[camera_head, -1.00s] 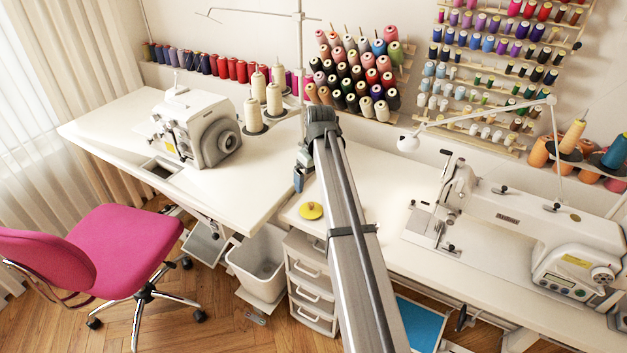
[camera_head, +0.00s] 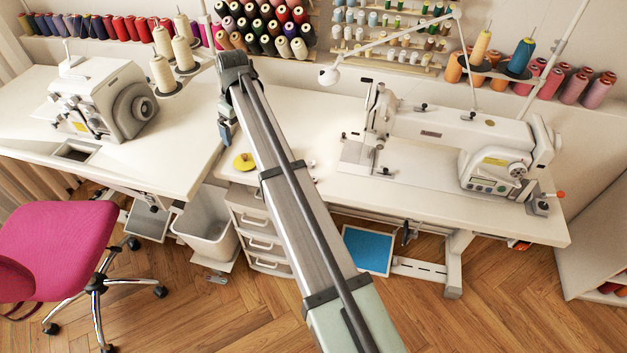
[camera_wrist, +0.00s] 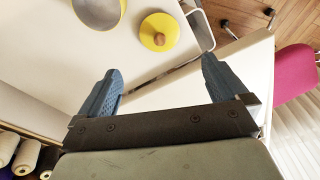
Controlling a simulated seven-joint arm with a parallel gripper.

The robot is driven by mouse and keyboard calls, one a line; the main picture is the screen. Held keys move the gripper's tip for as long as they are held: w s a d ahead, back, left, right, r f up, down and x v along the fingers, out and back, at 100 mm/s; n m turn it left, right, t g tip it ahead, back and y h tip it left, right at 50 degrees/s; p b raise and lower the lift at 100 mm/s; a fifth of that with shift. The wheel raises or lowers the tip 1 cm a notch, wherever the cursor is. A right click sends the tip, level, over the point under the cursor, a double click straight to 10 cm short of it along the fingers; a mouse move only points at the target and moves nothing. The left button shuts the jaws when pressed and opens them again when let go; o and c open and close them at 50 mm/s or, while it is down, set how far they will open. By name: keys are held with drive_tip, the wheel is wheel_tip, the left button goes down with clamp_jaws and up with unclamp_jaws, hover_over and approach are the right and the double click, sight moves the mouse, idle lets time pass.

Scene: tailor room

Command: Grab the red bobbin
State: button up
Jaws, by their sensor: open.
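Several red spools stand in a row on the back shelf at upper left in the head view, one of them a red spool (camera_head: 133,28). More reddish spools (camera_head: 575,86) stand on the shelf at the right. I cannot tell which one is the red bobbin. Tiny reddish items (camera_head: 312,168) lie on the table just right of my arm, too small to make out. My gripper (camera_head: 225,132) hangs over the table edge near the yellow lid (camera_head: 245,161). In the wrist view its two blue fingers (camera_wrist: 160,75) are apart with nothing between them.
A white sewing machine (camera_head: 430,135) stands on the right table and an overlocker (camera_head: 105,100) on the left one. Cream thread cones (camera_head: 162,75) stand behind the overlocker. A lamp arm (camera_head: 390,50) crosses above the right table. A pink chair (camera_head: 60,245) is at lower left.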

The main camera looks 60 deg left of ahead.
drive_tip(key=shift+c, duration=0.3)
drive_tip(key=c, duration=0.8)
